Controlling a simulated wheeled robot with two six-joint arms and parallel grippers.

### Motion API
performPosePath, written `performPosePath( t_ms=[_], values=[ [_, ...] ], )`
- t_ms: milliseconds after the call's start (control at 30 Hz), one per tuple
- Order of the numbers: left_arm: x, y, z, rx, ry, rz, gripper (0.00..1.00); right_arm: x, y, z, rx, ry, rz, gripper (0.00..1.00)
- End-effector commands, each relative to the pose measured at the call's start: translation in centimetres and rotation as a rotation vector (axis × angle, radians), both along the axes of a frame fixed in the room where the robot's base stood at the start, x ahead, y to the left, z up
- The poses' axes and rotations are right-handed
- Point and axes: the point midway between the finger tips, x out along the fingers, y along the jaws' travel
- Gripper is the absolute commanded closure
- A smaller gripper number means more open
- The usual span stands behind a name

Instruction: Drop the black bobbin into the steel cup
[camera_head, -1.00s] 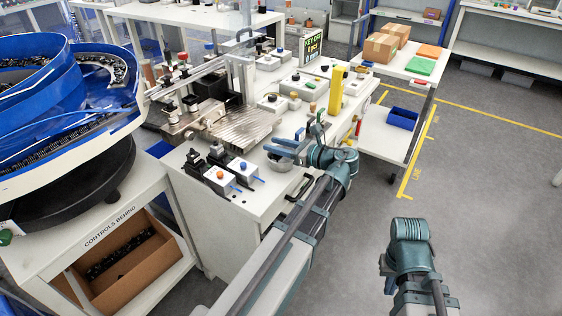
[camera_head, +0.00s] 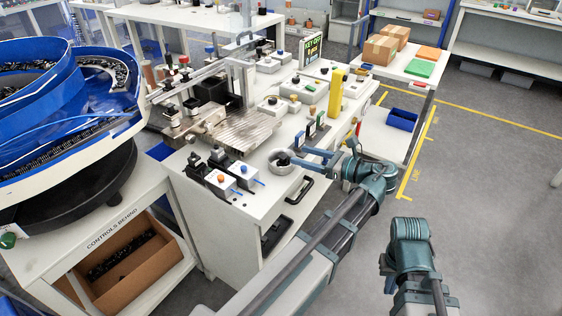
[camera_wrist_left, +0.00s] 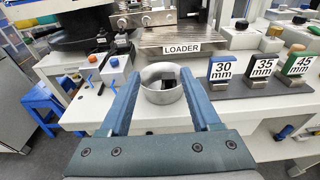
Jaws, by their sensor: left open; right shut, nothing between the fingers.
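The steel cup (camera_head: 276,168) stands on the white bench near its front edge, and it also shows in the left wrist view (camera_wrist_left: 156,96). A black piece, seemingly the black bobbin (camera_wrist_left: 169,84), sits inside the cup; it is a dark patch in the head view (camera_head: 284,160). My left gripper (camera_head: 304,158) is open and empty, just right of the cup. In the left wrist view the cup appears between and beyond its spread fingers (camera_wrist_left: 160,80). My right gripper (camera_head: 386,268) is low at the right, away from the bench, shut and empty.
A metal loader plate (camera_head: 245,130) lies behind the cup. A yellow post (camera_head: 336,84) rises behind. Open floor lies right of the bench.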

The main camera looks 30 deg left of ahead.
Motion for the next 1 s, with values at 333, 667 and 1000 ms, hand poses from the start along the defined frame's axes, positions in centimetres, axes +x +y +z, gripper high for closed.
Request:
performPosePath(
  t_ms=[333, 667, 1000],
  values=[
    [-0.3, -3.5, 0.5, 0.000, 0.000, 0.000, 0.36, 0.0, 0.0, 0.5, 0.000, 0.000, 0.000, 1.00],
    [-0.3, -3.6, 0.5, 0.000, -0.001, 0.001, 0.36, 0.0, 0.0, 0.5, 0.000, 0.000, 0.000, 1.00],
    [-0.3, -3.6, 0.5, 0.000, 0.000, 0.001, 0.36, 0.0, 0.0, 0.5, 0.000, 0.000, 0.000, 1.00]
  ],
)
